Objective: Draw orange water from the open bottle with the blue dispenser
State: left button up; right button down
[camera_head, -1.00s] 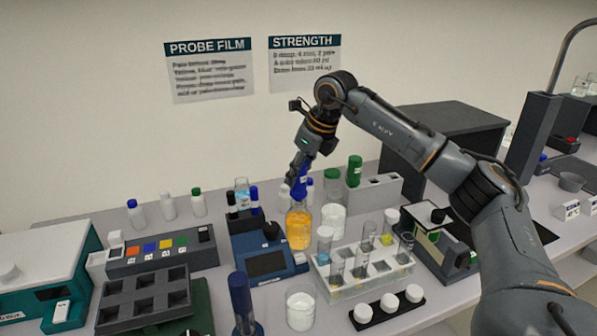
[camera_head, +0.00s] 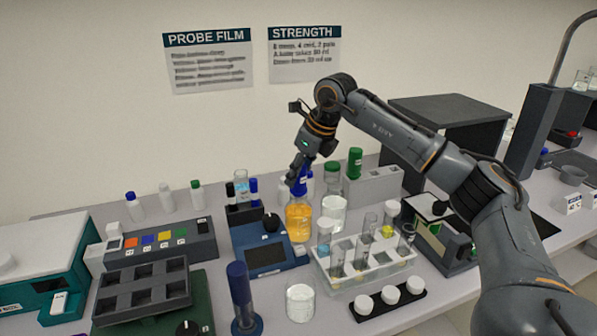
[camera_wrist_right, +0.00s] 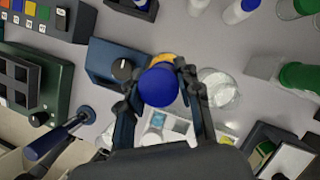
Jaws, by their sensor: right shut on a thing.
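The open bottle (camera_head: 298,222) holds orange water and stands on the bench behind the clear tube rack. My right gripper (camera_head: 299,174) is above it, pointing down, shut on the blue dispenser (camera_head: 301,185). The dispenser's round blue top (camera_wrist_right: 159,85) lies between the two fingers (camera_wrist_right: 158,92) in the right wrist view. A little of the orange bottle (camera_wrist_right: 163,59) shows behind it there. The dispenser's lower end is at the bottle's mouth; I cannot tell how deep it reaches. My left gripper is not in view.
A blue device (camera_head: 268,258) stands close to the bottle's left. The clear rack (camera_head: 365,272) with tubes is in front on the right, with a beaker (camera_head: 333,212) behind it. A white-filled beaker (camera_head: 300,303) and a dark blue upright tool (camera_head: 240,292) stand nearer the front.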

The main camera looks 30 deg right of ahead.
jog(key=shift+r+p, duration=0.4)
jog(key=shift+r, duration=0.05)
dwell(0.5)
notch_tip(320, 180, up, 10)
jog(key=p, duration=0.8)
jog(key=shift+r+p, duration=0.1)
jog(key=shift+p, duration=0.2)
